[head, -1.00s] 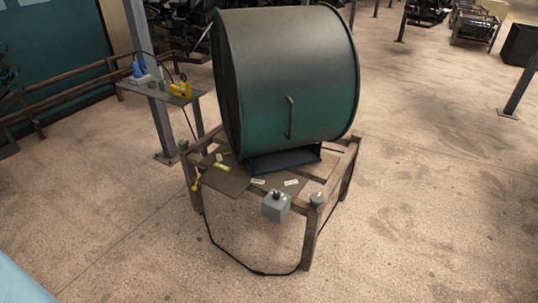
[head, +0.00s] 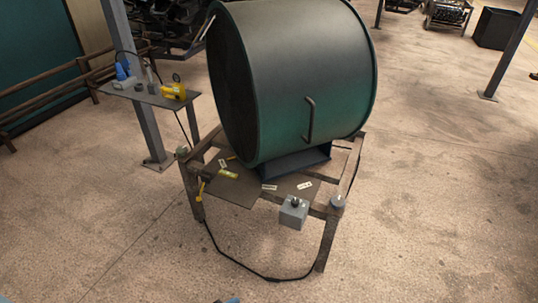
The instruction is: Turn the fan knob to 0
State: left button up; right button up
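The fan is a large dark green drum (head: 290,90) with a handle on its side, resting on a metal frame table (head: 232,188). A grey control box (head: 292,216) is at the table's front edge, with a small dark knob (head: 295,202) on top. The knob's markings and setting are too small to read. Neither gripper can be made out in the head view. Only a small blue sliver shows at the bottom edge, and I cannot tell what it is.
A round grey cap (head: 337,202) sits on the table's front right corner. A black cable (head: 235,264) hangs below and loops over the floor. A side shelf (head: 150,95) holds a yellow tool (head: 174,91). The floor in front and to the right is clear.

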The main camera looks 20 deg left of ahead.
aim_at(295, 203)
jog(key=j, duration=1.3)
jog(key=i+j, duration=0.15)
jog(key=j, duration=1.2)
jog(key=i+l, duration=0.2)
jog(key=i, duration=0.25)
jog(key=i+l, duration=0.25)
jog(key=i, duration=0.25)
jog(key=z, duration=0.05)
